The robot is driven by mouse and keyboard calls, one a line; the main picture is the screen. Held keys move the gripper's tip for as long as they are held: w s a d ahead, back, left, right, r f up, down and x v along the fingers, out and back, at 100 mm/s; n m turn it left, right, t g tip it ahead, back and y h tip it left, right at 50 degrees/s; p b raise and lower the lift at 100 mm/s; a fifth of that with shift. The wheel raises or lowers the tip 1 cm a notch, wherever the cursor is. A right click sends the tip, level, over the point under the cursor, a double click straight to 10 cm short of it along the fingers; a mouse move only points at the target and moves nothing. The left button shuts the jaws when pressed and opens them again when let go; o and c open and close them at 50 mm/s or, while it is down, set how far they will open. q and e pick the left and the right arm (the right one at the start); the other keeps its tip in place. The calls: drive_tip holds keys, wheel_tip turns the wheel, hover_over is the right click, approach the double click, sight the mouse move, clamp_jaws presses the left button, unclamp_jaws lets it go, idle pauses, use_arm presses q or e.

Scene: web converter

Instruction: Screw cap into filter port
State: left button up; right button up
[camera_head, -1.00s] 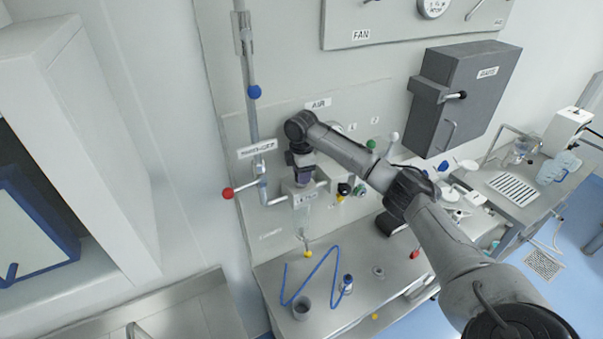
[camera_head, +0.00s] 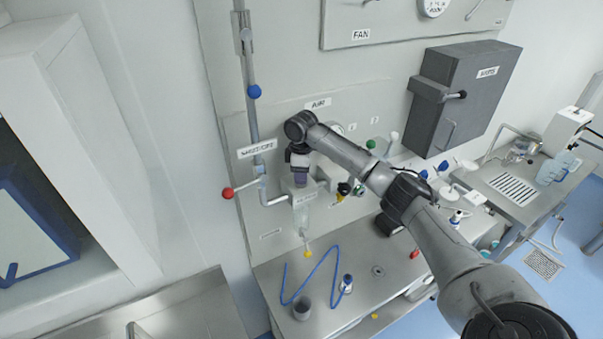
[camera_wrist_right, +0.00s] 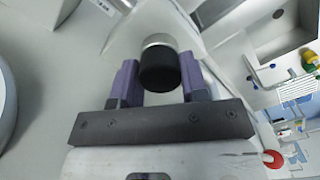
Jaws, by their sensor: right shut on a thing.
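The cap (camera_wrist_right: 158,72) is black and round, and in the right wrist view it sits between the purple fingers of my right gripper (camera_wrist_right: 159,82). Both fingers lie against its sides, so the gripper is shut on it. A pale metal ring shows directly beyond the cap and appears to touch it. In the head view my right gripper (camera_head: 302,178) points down at the top of the filter unit, above its clear bowl (camera_head: 302,218). The gripper hides the cap and port there; how deep the cap sits cannot be told. My left gripper is not in view.
A red-knobbed valve lever (camera_head: 228,193) stands left of the filter, and black and yellow fittings (camera_head: 343,190) are close on its right. Below, the steel table (camera_head: 350,300) carries a blue hose (camera_head: 318,273), a grey cup (camera_head: 302,308) and a small bottle (camera_head: 346,284).

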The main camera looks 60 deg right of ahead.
drive_tip(key=m, duration=0.3)
idle(0.4)
drive_tip(key=m, duration=0.3)
drive_tip(key=shift+m, duration=0.6)
drive_tip(key=shift+a, duration=0.1)
drive_tip(key=m, duration=0.4)
drive_tip(key=o, duration=1)
